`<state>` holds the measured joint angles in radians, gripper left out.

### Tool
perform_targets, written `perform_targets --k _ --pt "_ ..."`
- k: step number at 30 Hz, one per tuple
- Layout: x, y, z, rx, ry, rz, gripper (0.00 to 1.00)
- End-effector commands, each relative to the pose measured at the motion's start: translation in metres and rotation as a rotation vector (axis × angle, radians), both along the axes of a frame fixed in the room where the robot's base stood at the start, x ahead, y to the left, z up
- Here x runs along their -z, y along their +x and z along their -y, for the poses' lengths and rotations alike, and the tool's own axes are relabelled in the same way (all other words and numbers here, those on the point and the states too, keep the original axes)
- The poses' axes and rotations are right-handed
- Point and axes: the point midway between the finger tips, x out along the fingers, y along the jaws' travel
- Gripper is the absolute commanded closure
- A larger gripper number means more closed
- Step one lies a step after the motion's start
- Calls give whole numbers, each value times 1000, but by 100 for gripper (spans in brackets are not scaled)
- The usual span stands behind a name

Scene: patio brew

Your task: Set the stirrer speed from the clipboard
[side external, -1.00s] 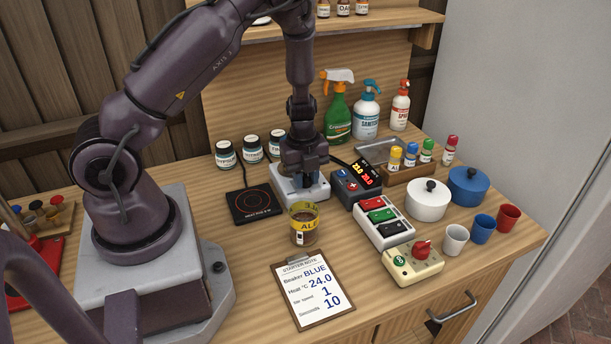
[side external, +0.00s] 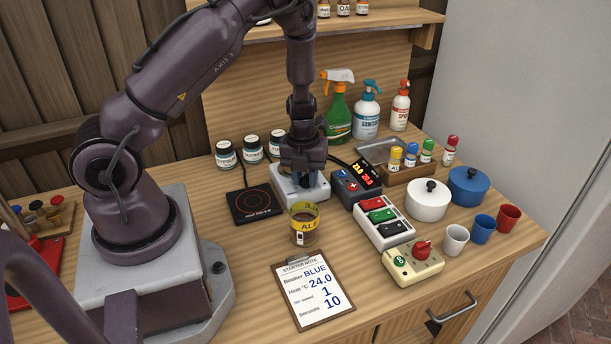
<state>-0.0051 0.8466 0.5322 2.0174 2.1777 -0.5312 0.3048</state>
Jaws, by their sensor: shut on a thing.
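The clipboard (side external: 313,292) lies at the front of the bench. Its starter note reads Beaker BLUE, Heat °C 24.0, a speed line of 1 and Seconds 10. The white stirrer unit (side external: 316,194) stands behind the yellow-banded beaker. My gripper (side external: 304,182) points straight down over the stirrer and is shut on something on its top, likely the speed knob. The fingers hide the knob and any scale, so its setting cannot be read.
A beaker with a yellow band (side external: 304,226) stands between stirrer and clipboard. A black hot plate (side external: 255,203) is to the left. A controller with a lit display (side external: 355,183), a switch box (side external: 384,222) and a box with a red knob (side external: 413,263) stand to the right.

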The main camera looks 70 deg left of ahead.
Motion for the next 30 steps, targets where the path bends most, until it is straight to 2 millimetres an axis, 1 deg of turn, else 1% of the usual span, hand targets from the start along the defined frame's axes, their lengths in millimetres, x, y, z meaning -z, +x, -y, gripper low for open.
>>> perform_targets --k 11,12,15,22,25,28,30 --pt "-1 1 0 4 -1 2 97" --pt "-1 1 0 4 -1 2 69" --pt "-1 0 0 4 -1 2 48" --pt "0 0 0 3 0 1 48" --pt "-4 1 0 5 0 2 48" --pt "-15 1 0 6 2 4 48" --pt "-27 0 0 6 2 5 48"
